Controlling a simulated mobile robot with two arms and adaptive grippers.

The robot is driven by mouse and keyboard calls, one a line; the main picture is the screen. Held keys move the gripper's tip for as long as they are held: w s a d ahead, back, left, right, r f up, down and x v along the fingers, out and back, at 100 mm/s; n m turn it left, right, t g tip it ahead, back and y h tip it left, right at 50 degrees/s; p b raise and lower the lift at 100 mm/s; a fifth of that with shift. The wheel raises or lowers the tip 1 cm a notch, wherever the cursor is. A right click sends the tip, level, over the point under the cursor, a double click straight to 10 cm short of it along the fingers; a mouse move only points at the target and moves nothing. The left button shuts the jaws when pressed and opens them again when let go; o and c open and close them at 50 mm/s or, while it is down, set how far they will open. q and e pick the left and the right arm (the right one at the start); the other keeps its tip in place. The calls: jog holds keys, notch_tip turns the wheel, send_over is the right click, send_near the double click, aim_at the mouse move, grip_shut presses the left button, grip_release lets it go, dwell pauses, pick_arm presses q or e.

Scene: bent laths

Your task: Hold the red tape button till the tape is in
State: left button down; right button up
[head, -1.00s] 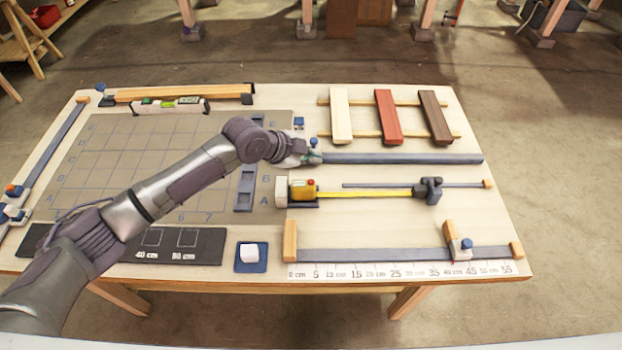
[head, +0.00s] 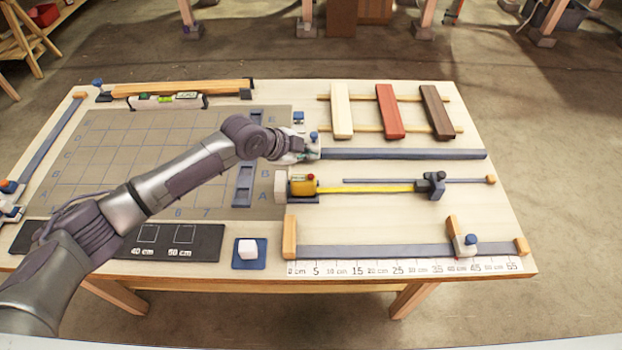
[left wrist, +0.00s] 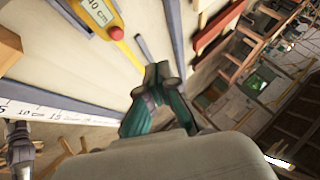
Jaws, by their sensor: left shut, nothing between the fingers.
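The yellow tape measure (head: 302,187) lies on the table right of the grey grid mat, with its red button (head: 310,177) on top. My left gripper (head: 311,151) is shut and empty, behind the tape measure in the head view and apart from the button. In the left wrist view the shut fingertips (left wrist: 160,72) show below the red button (left wrist: 116,33) and tape case (left wrist: 97,14).
A long grey-blue bar (head: 405,154) lies just right of my left gripper. Cream, red and brown laths (head: 389,112) rest on two rails at the back. A ruler strip (head: 400,267) runs along the front edge. A white block sits on a blue pad (head: 240,262).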

aim_at(309, 177)
pick_arm(q)
jog(key=shift+f+b, duration=1.55)
jog(key=shift+f, duration=1)
pick_arm(e)
jog(key=shift+f, duration=2)
pick_arm(q)
jog(key=shift+f+b, duration=0.4)
pick_arm(e)
jog(key=shift+f, duration=0.35)
pick_arm(q)
jog(key=shift+f+b, duration=0.45)
jog(key=shift+f, duration=0.1)
pick_arm(e)
jog(key=shift+f, duration=0.45)
pick_arm(q)
jog(key=shift+r+p, duration=0.7)
jog(key=shift+r, duration=0.3)
pick_arm(e)
jog(key=shift+r, duration=0.7)
pick_arm(q)
notch_tip(309, 177, up, 5)
jog(key=p, duration=0.4)
pick_arm(e)
notch_tip(309, 177, up, 4)
jog(key=shift+f, duration=0.15)
